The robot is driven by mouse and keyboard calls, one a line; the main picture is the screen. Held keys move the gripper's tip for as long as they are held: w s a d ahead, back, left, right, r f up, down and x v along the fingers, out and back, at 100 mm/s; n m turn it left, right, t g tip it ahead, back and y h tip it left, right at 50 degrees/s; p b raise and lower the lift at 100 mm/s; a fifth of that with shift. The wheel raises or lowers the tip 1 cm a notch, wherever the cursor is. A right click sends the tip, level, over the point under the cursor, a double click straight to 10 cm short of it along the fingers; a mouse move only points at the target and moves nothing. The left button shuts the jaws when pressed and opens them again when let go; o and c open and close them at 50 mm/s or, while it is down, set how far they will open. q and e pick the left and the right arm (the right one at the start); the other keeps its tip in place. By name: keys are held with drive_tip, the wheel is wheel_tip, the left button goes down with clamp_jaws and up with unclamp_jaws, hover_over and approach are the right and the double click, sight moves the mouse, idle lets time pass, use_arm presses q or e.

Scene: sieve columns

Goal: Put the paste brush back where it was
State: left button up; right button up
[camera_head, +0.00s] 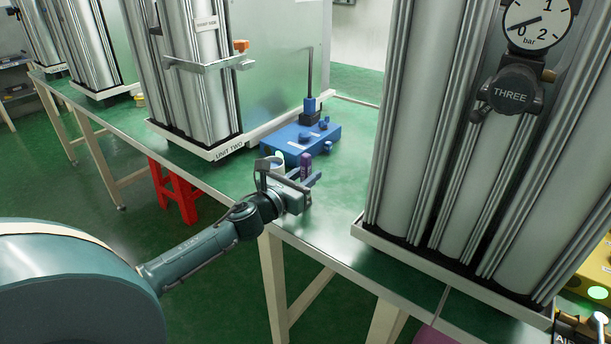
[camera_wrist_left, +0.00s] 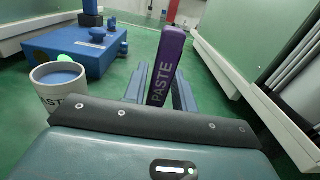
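The paste brush (camera_wrist_left: 163,72) has a purple handle lettered PASTE. It stands nearly upright, leaning slightly right in the left wrist view, and its top also shows in the head view (camera_head: 305,160). My left gripper (camera_wrist_left: 160,92) has a finger close against each side of the handle and appears shut on it. The brush's lower end is hidden behind the gripper body. A white paste pot (camera_wrist_left: 54,97) with a grey-blue top stands on the green bench to the left of the gripper, partly hidden by it in the head view. My right gripper is not in view.
A blue box (camera_head: 300,140) with knobs and a post stands behind the pot. Column unit two (camera_head: 190,80) is at the left and column unit three (camera_head: 440,130) at the right. The green bench top (camera_head: 335,190) between them is mostly clear. A red stool (camera_head: 172,190) is below.

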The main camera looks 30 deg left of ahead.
use_arm(q)
drive_tip(key=shift+o, duration=1.1)
drive_tip(key=shift+r, duration=0.15)
drive_tip(key=shift+s, duration=0.25)
drive_tip(key=s, duration=1)
drive_tip(key=s+d+f+n+g+h, duration=0.1)
drive_tip(key=s+d+n, duration=0.4)
drive_tip(key=n, duration=0.6)
drive_tip(key=s+d+f+n+g+h, duration=0.1)
drive_tip(key=s+d+f+n, duration=0.3)
drive_tip(key=d+n, duration=0.5)
drive_tip(key=s+d+f+n+g+h, duration=0.1)
drive_tip(key=s+d+n, duration=0.6)
drive_tip(key=n, duration=0.8)
wheel_tip(320, 180, down, 2)
drive_tip(key=shift+s+f+g, duration=0.15)
drive_tip(key=shift+s+g, duration=0.5)
drive_tip(key=shift+g, duration=0.05)
